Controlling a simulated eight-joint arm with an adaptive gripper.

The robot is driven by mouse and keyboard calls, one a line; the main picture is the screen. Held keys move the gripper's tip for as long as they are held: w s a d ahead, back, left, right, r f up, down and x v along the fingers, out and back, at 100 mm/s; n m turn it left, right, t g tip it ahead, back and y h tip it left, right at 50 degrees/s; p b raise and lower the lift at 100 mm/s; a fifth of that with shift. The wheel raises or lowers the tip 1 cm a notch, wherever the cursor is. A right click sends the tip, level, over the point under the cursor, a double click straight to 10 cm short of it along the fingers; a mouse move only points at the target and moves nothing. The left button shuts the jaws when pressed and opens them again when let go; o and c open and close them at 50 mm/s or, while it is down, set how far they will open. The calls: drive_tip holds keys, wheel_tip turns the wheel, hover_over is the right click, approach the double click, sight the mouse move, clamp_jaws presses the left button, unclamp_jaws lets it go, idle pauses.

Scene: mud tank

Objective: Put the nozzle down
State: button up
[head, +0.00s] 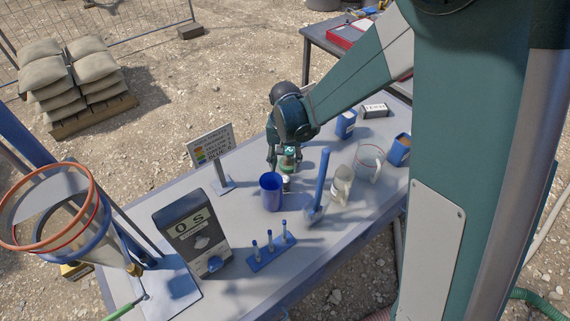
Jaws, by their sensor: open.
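My gripper (281,165) points down over the far part of the grey table (335,238), with its fingers spread. A small piece with a green and pale top (288,160) sits between or just behind the fingers; it may be the nozzle, but it is too small and partly covered to be sure. I cannot tell whether a finger touches it. A small pale item (287,184) shows just below it, beside a blue cup (271,192).
A sign (211,146), a grey box with a dial (190,228), a blue tube rack (270,254), a blue scoop (321,185), clear jugs (369,162) and a blue container (346,124) stand around. The front middle is clear.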

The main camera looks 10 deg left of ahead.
sight(286, 176)
drive_tip(key=shift+f, duration=0.1)
drive_tip(key=w+f+g+b, duration=0.1)
drive_tip(key=w+f+m+g+b, duration=0.1)
drive_tip(key=f, duration=0.1)
drive_tip(key=shift+d+g+b, duration=0.15)
drive_tip(key=shift+g+b, duration=0.15)
drive_tip(key=shift+w+d+f+m+g+y+b, duration=0.1)
drive_tip(key=shift+w+f+m+g+y+b, duration=0.25)
drive_tip(key=shift+f+g+b, duration=0.2)
drive_tip(key=shift+w+d+g, duration=0.1)
drive_tip(key=shift+w+g, duration=0.15)
drive_tip(key=shift+g, duration=0.1)
drive_tip(key=shift+s, duration=0.1)
drive_tip(key=shift+x, duration=1.3)
drive_tip(key=shift+f, duration=0.1)
drive_tip(key=shift+b+x, duration=0.45)
drive_tip(key=shift+x, duration=2.05)
